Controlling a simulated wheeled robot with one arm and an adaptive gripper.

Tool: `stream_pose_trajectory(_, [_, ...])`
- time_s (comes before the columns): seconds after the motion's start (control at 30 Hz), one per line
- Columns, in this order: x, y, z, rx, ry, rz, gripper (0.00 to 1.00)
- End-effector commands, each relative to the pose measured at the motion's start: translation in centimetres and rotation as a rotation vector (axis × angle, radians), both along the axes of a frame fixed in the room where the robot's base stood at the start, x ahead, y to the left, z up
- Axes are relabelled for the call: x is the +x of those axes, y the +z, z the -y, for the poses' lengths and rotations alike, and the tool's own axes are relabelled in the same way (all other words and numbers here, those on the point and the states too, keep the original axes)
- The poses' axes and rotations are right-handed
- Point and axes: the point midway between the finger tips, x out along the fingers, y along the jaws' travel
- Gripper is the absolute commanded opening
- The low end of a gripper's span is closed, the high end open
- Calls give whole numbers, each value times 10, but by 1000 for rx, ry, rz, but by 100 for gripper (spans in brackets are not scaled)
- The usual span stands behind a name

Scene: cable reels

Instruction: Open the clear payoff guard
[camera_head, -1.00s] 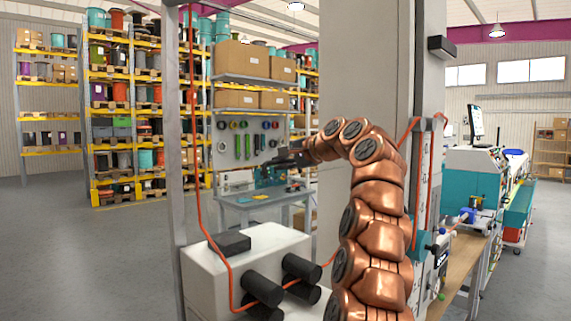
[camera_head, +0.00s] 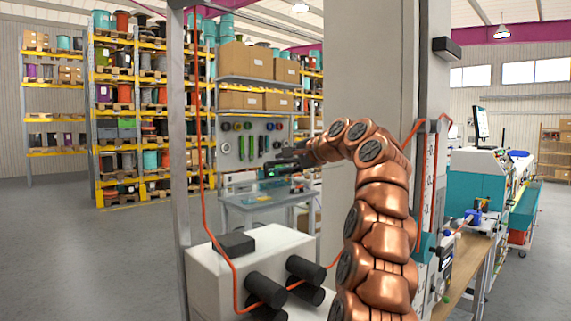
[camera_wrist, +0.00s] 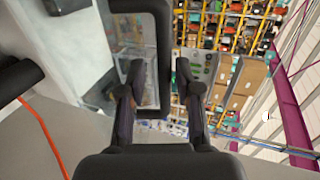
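In the wrist view a dark, rounded frame (camera_wrist: 164,60) with a see-through middle stands ahead of me; it looks like part of the clear payoff guard, but I cannot be sure. My gripper (camera_wrist: 160,68) is open, with one dark finger on each side of the frame's right bar. I cannot tell whether either finger touches it. In the head view my gripper (camera_head: 287,163) is small and dark at the end of my copper arm, in front of the workbench area. The clear panel itself cannot be made out there.
A white machine box (camera_head: 270,262) with black rollers (camera_head: 265,288) and an orange cable (camera_head: 203,190) stands at front left, beside a grey post (camera_head: 180,150). A wide pillar (camera_head: 370,60) rises behind my arm. Open floor (camera_head: 90,250) lies left.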

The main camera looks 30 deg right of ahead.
Motion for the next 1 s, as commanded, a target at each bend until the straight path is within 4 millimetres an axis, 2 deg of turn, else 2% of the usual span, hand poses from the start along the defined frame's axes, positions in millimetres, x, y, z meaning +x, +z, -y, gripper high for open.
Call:
stream_pose_trajectory(0.17, [-5, 0, 2, 1, -1, -4, 39])
stream_pose_trajectory(0.37, [-22, 7, 5, 2, -1, -1, 39])
stream_pose_trajectory(0.8, [-86, 32, 19, 0, -1, 4, 39])
stream_pose_trajectory(1.0, [-105, 38, 23, -1, -1, 1, 39])
